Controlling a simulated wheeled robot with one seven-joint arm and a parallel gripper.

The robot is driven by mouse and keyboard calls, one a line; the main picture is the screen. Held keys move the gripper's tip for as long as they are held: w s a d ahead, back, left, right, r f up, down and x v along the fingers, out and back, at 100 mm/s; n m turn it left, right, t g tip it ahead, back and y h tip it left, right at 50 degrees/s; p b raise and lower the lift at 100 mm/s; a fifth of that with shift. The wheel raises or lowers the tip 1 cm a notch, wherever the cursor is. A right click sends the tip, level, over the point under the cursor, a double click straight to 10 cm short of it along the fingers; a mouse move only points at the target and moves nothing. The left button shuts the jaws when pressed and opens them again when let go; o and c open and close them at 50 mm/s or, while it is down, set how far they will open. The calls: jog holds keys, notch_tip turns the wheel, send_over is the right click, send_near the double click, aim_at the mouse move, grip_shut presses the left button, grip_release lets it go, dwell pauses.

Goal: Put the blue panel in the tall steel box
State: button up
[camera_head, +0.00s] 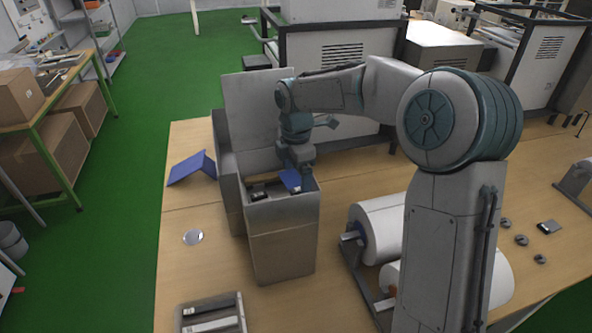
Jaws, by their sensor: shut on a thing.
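The tall steel box (283,250) stands on the wooden table with its top open. My gripper (296,171) is right above the box's opening, pointing down, and is shut on a small blue panel (291,181). The panel is at the level of the opening; I cannot tell how far its lower edge is inside the box. Small dark parts show in the opening beside the panel. A larger bent blue sheet (190,168) lies on the table to the left of the box, apart from it.
Grey upright panels (250,105) stand behind the box. White rolls (385,225) lie on a stand to the right.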

aim_at(296, 181)
notch_tip(296, 181, down, 7)
jog(key=b, duration=0.5)
jog(key=shift+r, duration=0.1)
jog(key=o, duration=0.7)
jog(key=shift+r, duration=0.1)
notch_tip(296, 181, up, 14)
jog(key=shift+f, duration=0.15)
dwell(0.3)
